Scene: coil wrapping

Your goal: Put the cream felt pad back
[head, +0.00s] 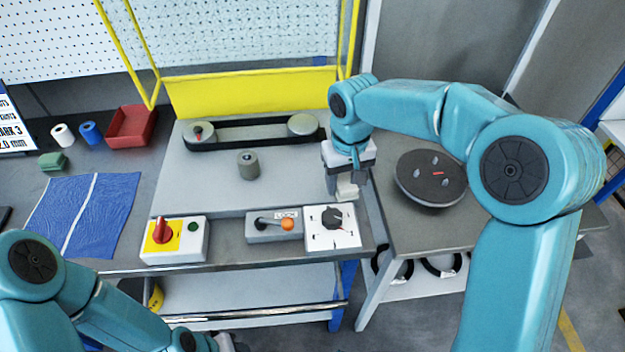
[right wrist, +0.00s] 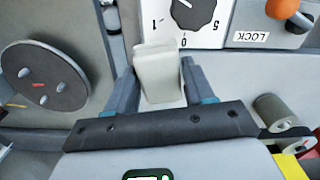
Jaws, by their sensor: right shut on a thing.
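The cream felt pad (right wrist: 158,72) is a small pale block between the two fingers of my right gripper (right wrist: 160,88) in the right wrist view. In the head view the right gripper (head: 346,178) points down, shut on the pad (head: 347,191), just behind the white dial box (head: 345,238). I cannot tell whether the pad touches the surface below. My left arm comes in at the bottom left of the head view. Only a pale bit of its end (head: 226,342) shows at the bottom edge, so its jaws cannot be read.
The lever box (head: 262,232) and red-switch box (head: 172,240) stand along the front edge. A grey roller (head: 248,165) and a belt (head: 250,130) are behind. A round black disc (head: 431,178) lies right. A blue cloth (head: 88,215) and red bin (head: 131,126) are left.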

